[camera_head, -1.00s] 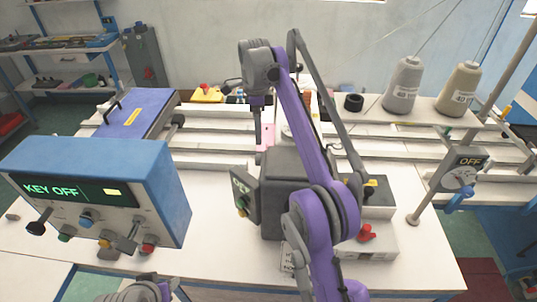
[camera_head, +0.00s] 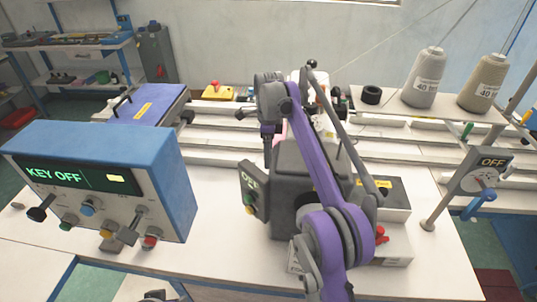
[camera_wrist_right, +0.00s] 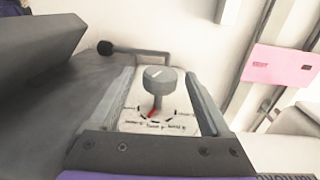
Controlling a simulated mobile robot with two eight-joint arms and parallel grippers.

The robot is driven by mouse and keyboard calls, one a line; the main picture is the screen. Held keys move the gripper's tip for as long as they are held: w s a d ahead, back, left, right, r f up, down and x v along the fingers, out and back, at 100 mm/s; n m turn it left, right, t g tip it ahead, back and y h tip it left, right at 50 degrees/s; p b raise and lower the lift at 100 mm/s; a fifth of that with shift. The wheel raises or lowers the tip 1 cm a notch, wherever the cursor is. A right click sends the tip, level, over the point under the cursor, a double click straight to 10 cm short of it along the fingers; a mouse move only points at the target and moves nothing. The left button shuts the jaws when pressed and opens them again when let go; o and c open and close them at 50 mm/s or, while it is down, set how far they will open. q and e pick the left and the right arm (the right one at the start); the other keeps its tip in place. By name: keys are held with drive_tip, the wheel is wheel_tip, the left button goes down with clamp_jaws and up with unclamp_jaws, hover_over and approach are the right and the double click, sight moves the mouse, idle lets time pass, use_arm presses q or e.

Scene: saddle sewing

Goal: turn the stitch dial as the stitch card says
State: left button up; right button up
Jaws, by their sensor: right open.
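The stitch dial (camera_wrist_right: 158,82) is a grey round knob with a light mark on top, above a pale plate (camera_wrist_right: 150,122) with small labels and a red mark. The labels are too small to read. My right gripper (camera_wrist_right: 162,105) is open, with one finger on each side of the dial and visible gaps between. In the head view the right gripper (camera_head: 268,143) points down behind the dark machine body, and the dial is hidden there. A pink card (camera_wrist_right: 285,68) with small dark print lies to the right in the wrist view; its text is unreadable.
A blue console (camera_head: 100,165) reading KEY OFF stands at the left. The dark sewing machine body (camera_head: 300,200) is under my right arm. An OFF switch (camera_head: 485,172) stands at the right, near two thread cones (camera_head: 425,77). The white tabletop (camera_head: 215,225) has bare room between console and machine.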

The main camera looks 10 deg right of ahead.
clamp_jaws()
drive_tip(key=shift+f+t+b, duration=0.1)
drive_tip(key=shift+t+b, duration=0.2)
drive_tip(key=shift+s+t+b, duration=0.1)
drive_tip(key=shift+t+b, duration=0.2)
drive_tip(key=shift+t, duration=0.1)
idle(0.3)
unclamp_jaws()
